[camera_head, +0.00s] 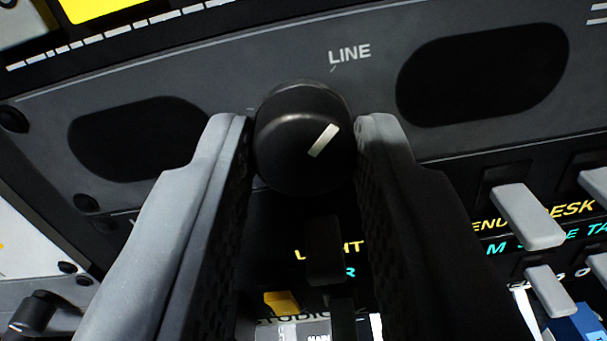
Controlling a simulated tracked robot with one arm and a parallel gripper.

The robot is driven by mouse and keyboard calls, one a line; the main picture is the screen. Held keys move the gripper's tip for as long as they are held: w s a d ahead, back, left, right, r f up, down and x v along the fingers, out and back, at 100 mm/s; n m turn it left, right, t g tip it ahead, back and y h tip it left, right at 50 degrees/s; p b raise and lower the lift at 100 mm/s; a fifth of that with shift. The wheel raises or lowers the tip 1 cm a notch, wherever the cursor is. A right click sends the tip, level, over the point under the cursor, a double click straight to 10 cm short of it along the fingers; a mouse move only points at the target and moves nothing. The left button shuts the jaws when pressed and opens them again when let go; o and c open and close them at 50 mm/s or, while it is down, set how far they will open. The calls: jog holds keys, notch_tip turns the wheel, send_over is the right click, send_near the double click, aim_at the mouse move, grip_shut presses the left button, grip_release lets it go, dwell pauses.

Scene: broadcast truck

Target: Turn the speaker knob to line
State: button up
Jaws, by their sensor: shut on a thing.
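The speaker knob (290,140) is a round black knob with a white pointer mark, at the top centre of the head camera view. Its pointer mark lies right of the knob's centre and slants up and to the right. The white LINE label (350,54) is printed on the panel above and right of the knob, with a short tick under it. The pointer leans toward the label's side. My gripper (305,140) is shut on the knob, one grey finger on its left side and one on its right.
The dark grey panel has two black oval recesses, one left (138,138) and one right (482,72) of the knob. Grey switches (528,215) with yellow and cyan lettering stand at the lower right. A small black knob (40,313) is at the lower left.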

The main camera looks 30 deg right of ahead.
jog(key=shift+d, duration=0.1)
jog(key=o, duration=1)
jog(key=shift+s+a, duration=0.4)
jog(key=shift+s, duration=0.05)
jog(key=b+v, duration=0.3)
jog(key=v, duration=0.9)
jog(key=shift+s, duration=0.3)
jog(key=shift+a, duration=0.15)
